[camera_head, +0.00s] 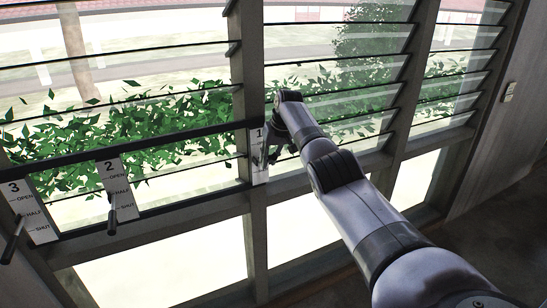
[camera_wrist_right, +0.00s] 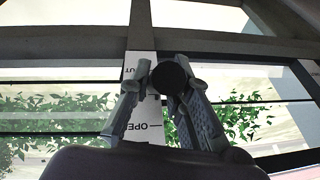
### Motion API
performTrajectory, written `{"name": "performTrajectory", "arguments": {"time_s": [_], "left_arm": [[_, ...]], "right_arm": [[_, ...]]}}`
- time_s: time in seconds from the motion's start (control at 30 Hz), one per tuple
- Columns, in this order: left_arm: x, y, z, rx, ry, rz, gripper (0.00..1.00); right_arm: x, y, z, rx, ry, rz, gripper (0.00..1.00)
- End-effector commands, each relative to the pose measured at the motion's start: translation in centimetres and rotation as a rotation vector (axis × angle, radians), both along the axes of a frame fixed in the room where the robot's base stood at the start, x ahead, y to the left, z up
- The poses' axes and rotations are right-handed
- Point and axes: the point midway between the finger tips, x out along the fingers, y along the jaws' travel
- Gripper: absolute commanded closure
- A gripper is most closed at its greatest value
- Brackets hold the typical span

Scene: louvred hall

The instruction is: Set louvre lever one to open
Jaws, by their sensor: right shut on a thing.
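The plate of louvre lever one (camera_head: 258,165), white and marked 1, is fixed to the wooden post in the head view. My right gripper (camera_head: 276,152) is at this plate, and the arm hides part of the lever. In the right wrist view the plate (camera_wrist_right: 141,68) shows the word OPEN at the bottom and part of SHUT at the top. The round black end of lever one (camera_wrist_right: 171,78) lies between the fingertips of my right gripper (camera_wrist_right: 165,76), which is shut on it. The exact lever setting is hard to read. My left gripper is not in view.
Lever two (camera_head: 112,217) and lever three (camera_head: 13,241) stand to the left, on plates marked OPEN, HALF and SHUT. Glass louvre slats (camera_head: 150,75) fill the window behind, with green leaves outside. A small switch (camera_head: 509,92) is on the right wall.

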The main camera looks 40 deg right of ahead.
Motion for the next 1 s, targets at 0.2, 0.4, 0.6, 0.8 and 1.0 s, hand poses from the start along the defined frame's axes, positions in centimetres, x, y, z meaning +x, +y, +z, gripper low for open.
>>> {"name": "performTrajectory", "arguments": {"time_s": [0.2, 0.4, 0.6, 0.8, 1.0], "left_arm": [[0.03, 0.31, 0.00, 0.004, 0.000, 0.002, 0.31], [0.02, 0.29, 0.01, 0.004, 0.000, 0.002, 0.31], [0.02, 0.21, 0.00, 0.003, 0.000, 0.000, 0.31], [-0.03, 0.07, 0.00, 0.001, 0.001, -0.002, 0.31], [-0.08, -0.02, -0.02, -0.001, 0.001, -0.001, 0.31]], "right_arm": [[-0.02, -0.13, 0.06, -0.003, -0.001, -0.002, 1.00], [0.00, -0.11, 0.07, -0.002, -0.001, -0.002, 0.73], [0.01, -0.08, 0.05, -0.002, -0.001, -0.001, 0.61], [0.01, -0.05, 0.04, -0.002, -0.001, -0.001, 0.61], [-0.16, -0.11, 0.72, -0.002, -0.004, 0.000, 0.61]]}}
